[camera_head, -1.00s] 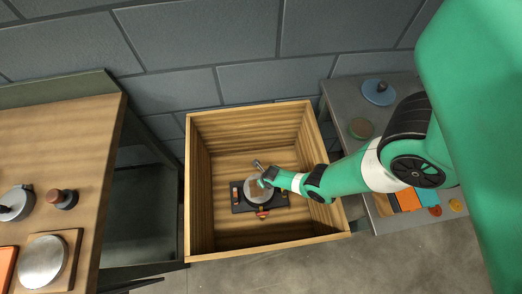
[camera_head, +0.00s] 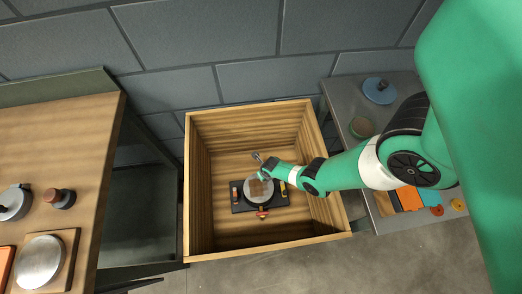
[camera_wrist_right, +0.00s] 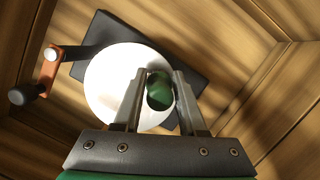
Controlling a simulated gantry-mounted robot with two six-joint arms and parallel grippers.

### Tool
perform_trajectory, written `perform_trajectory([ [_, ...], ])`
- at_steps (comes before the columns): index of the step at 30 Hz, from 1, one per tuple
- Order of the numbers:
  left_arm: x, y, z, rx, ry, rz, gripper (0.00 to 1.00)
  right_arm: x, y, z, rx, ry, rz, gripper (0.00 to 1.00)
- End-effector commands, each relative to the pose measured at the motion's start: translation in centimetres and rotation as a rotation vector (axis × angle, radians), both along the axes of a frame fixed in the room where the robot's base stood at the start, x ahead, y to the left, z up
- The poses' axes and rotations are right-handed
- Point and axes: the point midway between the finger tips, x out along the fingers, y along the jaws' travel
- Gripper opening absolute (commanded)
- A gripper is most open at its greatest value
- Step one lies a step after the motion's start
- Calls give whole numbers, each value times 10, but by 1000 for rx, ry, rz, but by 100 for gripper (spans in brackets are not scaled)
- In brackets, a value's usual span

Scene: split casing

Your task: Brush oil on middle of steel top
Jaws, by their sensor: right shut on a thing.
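The steel top is a pale round disc (camera_head: 251,194) on a black base (camera_head: 280,202) on the floor of an open wooden box. In the right wrist view the disc (camera_wrist_right: 105,95) looks bright white and plain where it shows. My right gripper (camera_head: 262,168) is over the far part of the disc, inside the box. It is shut on a dark green rounded handle (camera_wrist_right: 160,92), seen nearly end-on, which I take to be the brush. A brownish patch shows on or over the disc below the gripper; I cannot tell whether it is bristles or oil. My left gripper is not in view.
The box walls (camera_head: 198,200) stand close around the base. An orange clamp-like part with a dark knob (camera_wrist_right: 48,70) sits beside the disc. A wooden bench (camera_head: 60,130) at left holds round metal parts; a grey table (camera_head: 345,95) at right holds a blue disc (camera_head: 378,95).

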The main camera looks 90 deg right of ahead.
Motion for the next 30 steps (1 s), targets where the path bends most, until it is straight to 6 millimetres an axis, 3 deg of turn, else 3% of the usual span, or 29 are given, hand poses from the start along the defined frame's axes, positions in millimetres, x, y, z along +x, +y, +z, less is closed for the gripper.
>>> perform_trajectory([
  [7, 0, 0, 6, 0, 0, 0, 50, -4, 20, 0, 0, 0, 3, 0],
  [17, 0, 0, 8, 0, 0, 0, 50, -6, 28, -1, 0, 0, 2, 0],
  [30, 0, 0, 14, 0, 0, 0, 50, -12, 55, -1, 0, 0, 1, 0],
])
